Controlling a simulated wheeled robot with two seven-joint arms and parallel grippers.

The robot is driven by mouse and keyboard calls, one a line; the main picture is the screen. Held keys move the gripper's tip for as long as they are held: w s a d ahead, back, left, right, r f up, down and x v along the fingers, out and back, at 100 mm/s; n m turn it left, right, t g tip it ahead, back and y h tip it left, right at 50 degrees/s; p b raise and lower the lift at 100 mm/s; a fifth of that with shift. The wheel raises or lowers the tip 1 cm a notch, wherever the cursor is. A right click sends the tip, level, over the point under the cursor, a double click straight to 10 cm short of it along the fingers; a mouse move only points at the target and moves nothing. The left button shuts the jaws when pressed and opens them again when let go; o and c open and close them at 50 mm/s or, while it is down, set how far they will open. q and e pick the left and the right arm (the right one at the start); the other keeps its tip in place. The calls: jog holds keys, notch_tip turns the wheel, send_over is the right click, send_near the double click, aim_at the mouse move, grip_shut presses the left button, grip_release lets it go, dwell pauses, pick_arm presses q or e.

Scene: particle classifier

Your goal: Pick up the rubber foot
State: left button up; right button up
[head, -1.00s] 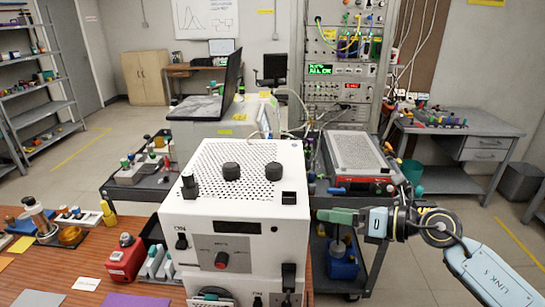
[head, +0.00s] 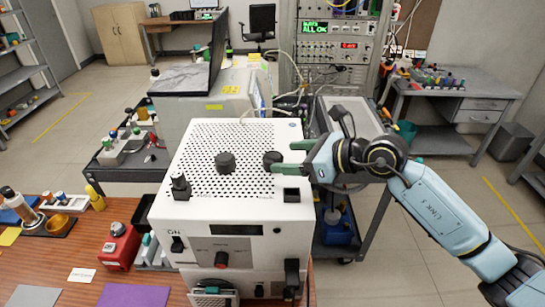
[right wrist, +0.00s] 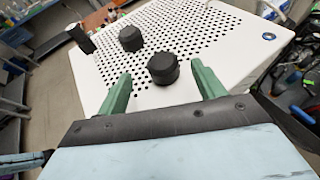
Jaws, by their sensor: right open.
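A round black rubber foot (head: 272,160) stands on the perforated top of the white box (head: 215,138), near its right side. A second, similar round black foot (head: 225,162) stands to its left. My right gripper (head: 286,157) is open, with its green fingers reaching over the box top from the right. In the right wrist view, the nearer foot (right wrist: 163,68) appears between the two open fingertips (right wrist: 161,74), with a gap visible on each side. The farther foot (right wrist: 130,38) lies beyond the left finger. I cannot tell the fingertips' exact height. My left gripper is not in view.
A dark laptop (head: 217,50) rises behind the box. A red block (head: 120,247) sits on the wooden table at left.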

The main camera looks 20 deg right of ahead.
aim_at(280, 158)
jog(key=p+x, duration=0.1)
jog(key=x, duration=0.1)
jog(key=shift+w+a+f, duration=0.15)
jog(key=shift+w+f, duration=0.05)
jog(key=shift+w, duration=0.1)
jog(key=shift+p+x, duration=0.3)
jog(key=shift+x, duration=0.8)
jog(key=shift+w+a+f, duration=0.1)
jog(key=shift+w+f, duration=0.05)
jog(key=shift+f, duration=0.05)
jog(key=shift+c, duration=0.4)
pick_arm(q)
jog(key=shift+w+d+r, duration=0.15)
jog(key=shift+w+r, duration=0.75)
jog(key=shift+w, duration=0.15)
pick_arm(e)
jog(key=c, duration=1)
